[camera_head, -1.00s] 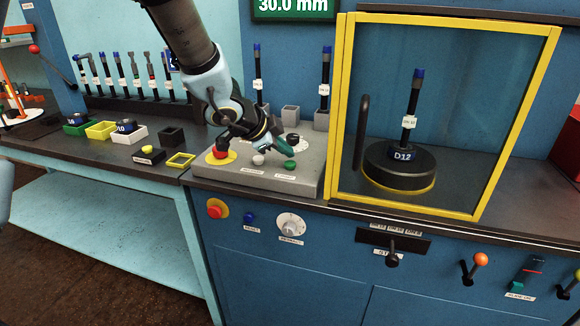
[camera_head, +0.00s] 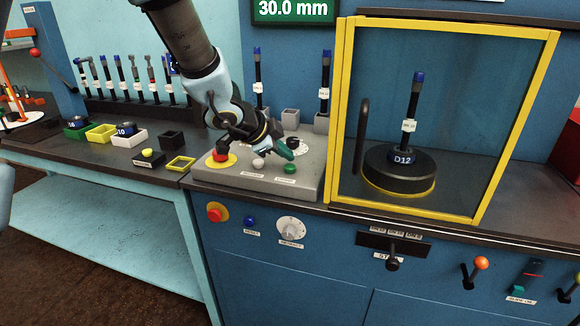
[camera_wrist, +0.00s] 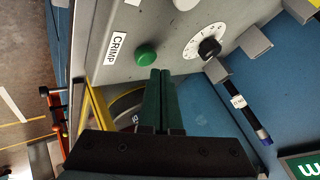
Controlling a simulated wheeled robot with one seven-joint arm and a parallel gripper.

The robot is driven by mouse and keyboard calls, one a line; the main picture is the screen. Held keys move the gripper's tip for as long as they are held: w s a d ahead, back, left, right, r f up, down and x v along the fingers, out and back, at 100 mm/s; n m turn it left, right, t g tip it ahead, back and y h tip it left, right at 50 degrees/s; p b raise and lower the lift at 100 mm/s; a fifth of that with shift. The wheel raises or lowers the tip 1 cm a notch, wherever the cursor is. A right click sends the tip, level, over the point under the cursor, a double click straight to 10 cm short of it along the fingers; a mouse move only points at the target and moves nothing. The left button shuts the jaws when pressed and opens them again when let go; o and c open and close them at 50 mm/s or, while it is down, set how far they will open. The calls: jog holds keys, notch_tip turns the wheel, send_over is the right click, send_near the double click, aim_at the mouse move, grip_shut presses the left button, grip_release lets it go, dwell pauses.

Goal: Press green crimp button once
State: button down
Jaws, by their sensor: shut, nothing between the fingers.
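The green crimp button (camera_head: 290,169) is a small dome near the front right of the grey control panel (camera_head: 228,176). It also shows in the wrist view (camera_wrist: 146,55), beside a white label reading CRIMP (camera_wrist: 119,46). My gripper (camera_head: 287,153) has green fingers, shut together with nothing between them. In the head view its tips are just above and behind the button. In the wrist view the fingertips (camera_wrist: 160,71) lie just below and right of the button, which is fully visible. They look apart from it, but the height of the gap cannot be told.
A white button (camera_head: 258,163) and a red button on a yellow plate (camera_head: 221,157) are left of the green one. A white dial (camera_wrist: 205,42) is near the fingers in the wrist view. The yellow-framed guard (camera_head: 336,110) stands close on the right, enclosing the D12 die (camera_head: 400,165).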

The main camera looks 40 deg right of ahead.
aim_at(286, 168)
jog(key=shift+f, duration=0.1)
dwell(0.7)
jog(key=shift+f+b, duration=0.3)
jog(key=shift+f+b, duration=0.45)
jog(key=shift+f, duration=0.05)
dwell(0.7)
jog(key=shift+r, duration=0.1)
jog(key=shift+r+p, duration=0.8)
jog(key=shift+p, duration=0.15)
jog(key=shift+r, duration=0.1)
notch_tip(286, 168, up, 5)
jog(key=p, duration=0.5)
